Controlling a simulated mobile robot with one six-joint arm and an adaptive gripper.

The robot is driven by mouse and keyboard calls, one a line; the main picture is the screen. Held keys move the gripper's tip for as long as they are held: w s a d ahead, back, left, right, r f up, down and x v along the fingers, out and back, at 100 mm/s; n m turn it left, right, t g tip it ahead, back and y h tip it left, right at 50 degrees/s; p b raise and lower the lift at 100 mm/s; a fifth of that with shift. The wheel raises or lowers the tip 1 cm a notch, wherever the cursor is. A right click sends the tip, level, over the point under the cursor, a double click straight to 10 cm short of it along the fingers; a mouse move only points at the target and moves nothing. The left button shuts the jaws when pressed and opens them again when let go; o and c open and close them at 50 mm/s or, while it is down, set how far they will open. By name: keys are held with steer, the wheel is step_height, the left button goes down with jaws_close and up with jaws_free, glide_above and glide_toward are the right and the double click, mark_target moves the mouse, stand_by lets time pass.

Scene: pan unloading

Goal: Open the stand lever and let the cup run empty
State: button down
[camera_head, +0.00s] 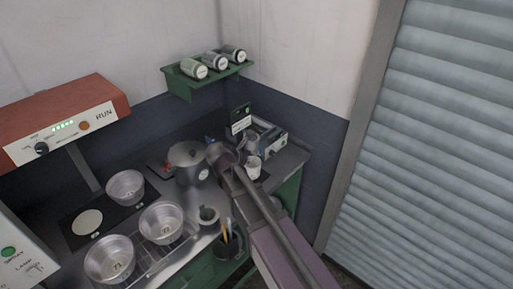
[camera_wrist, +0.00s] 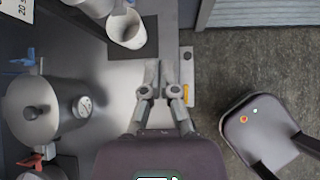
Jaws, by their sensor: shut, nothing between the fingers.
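My gripper (camera_wrist: 160,73) is shut and empty, above the bench near its right edge in the wrist view. A white cup (camera_wrist: 126,30) stands on a dark mat, ahead and slightly left of the fingertips and apart from them. A grey metal vessel (camera_wrist: 92,6), perhaps the stand's cup, is cut off at the top edge beside it. A small blue part shows there; I cannot tell whether it is the lever. In the head view the white cup (camera_head: 254,170) is right of my wrist, and my arm hides the fingertips and part of the stand area.
A lidded pot with a gauge (camera_wrist: 45,105) stands left of my gripper, with blue (camera_wrist: 22,59) and red (camera_wrist: 35,159) handles near it. Several numbered pans (camera_head: 160,222) and a pen holder (camera_head: 226,245) are on the bench. A shelf with cans (camera_head: 182,85) hangs above.

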steer(key=a+n, duration=0.1)
steer(key=a+r+n, duration=0.1)
steer(key=a+t, duration=0.1)
steer(key=shift+w+a+r+n, duration=0.15)
steer(key=shift+a+r+n, duration=0.1)
steer(key=shift+n, duration=0.15)
steer(key=shift+w+f, duration=0.1)
steer(key=b, duration=0.6)
glide_toward(259, 150)
steer(key=x, duration=0.5)
steer(key=shift+a+f, duration=0.1)
steer(key=shift+f, duration=0.4)
steer(key=shift+w+d, duration=0.4)
steer(key=shift+w, duration=0.1)
